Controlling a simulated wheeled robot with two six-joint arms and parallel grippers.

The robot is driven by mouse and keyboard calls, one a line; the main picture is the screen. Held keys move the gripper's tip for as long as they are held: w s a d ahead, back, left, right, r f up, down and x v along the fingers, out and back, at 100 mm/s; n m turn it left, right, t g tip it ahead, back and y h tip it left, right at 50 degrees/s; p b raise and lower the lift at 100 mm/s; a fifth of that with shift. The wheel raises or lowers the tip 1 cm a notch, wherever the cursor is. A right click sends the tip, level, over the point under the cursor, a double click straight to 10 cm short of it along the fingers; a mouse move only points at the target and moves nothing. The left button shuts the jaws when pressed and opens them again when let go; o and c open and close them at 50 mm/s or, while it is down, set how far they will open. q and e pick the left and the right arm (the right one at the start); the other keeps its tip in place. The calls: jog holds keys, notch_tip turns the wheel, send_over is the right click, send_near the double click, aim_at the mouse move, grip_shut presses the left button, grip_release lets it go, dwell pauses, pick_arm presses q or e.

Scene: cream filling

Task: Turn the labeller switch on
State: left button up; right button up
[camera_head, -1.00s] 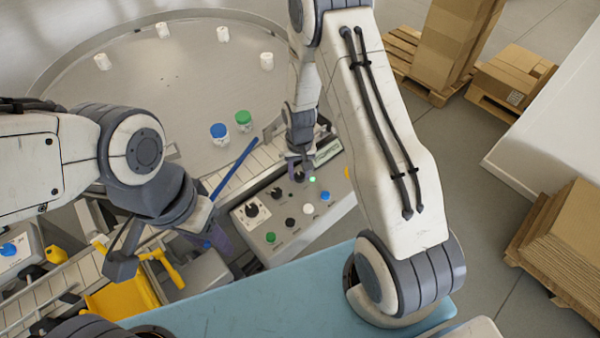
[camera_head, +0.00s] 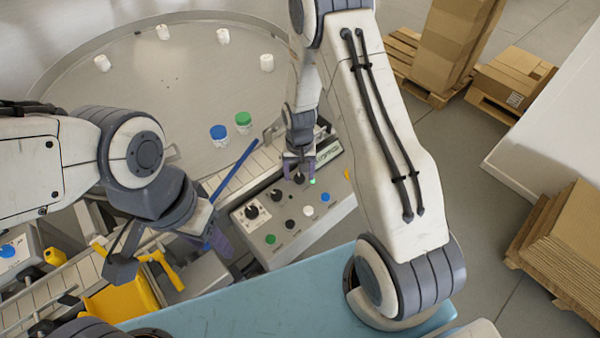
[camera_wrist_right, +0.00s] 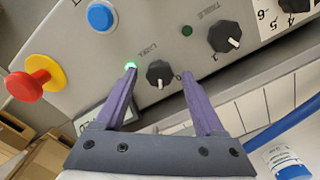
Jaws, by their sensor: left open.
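The control panel (camera_head: 262,225) carries a row of black rotary knobs. One black knob (camera_wrist_right: 160,74) with a white pointer lies between the fingertips of my right gripper (camera_wrist_right: 159,72) in the right wrist view. Those purple fingers are apart, with a gap on both sides of the knob. A green lamp (camera_wrist_right: 131,66) beside it is lit. Another black knob (camera_wrist_right: 224,36) stands to the right, with an unlit dark green lamp (camera_wrist_right: 187,30). In the head view my left gripper (camera_head: 218,238) is open left of the panel.
A blue button (camera_wrist_right: 101,16) and a red and yellow emergency stop (camera_wrist_right: 38,85) stand near the right fingers. A round table (camera_head: 130,90) with jars lies behind. A blue bar (camera_head: 233,170) crosses the conveyor. Boxes on pallets (camera_head: 510,78) stand at right.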

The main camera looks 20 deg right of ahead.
aim_at(299, 176)
notch_tip(299, 176, up, 10)
jog(key=b, duration=0.2)
jog(key=shift+r, duration=0.2)
dwell(0.3)
jog(key=s+a+r+n, duration=0.5)
jog(key=s+a+r, duration=0.3)
jog(key=s+a, duration=0.25)
jog(key=s+a+r+n, duration=0.1)
jog(key=s+n, duration=0.2)
jog(key=s, duration=0.4)
jog(key=s+a+r+n+y+b, duration=0.1)
jog(key=s+a+r+n, duration=0.1)
jog(key=s, duration=0.4)
jog(key=shift+s+a+r+n, duration=0.2)
jog(key=shift+s+n, duration=0.15)
jog(key=shift+n, duration=0.05)
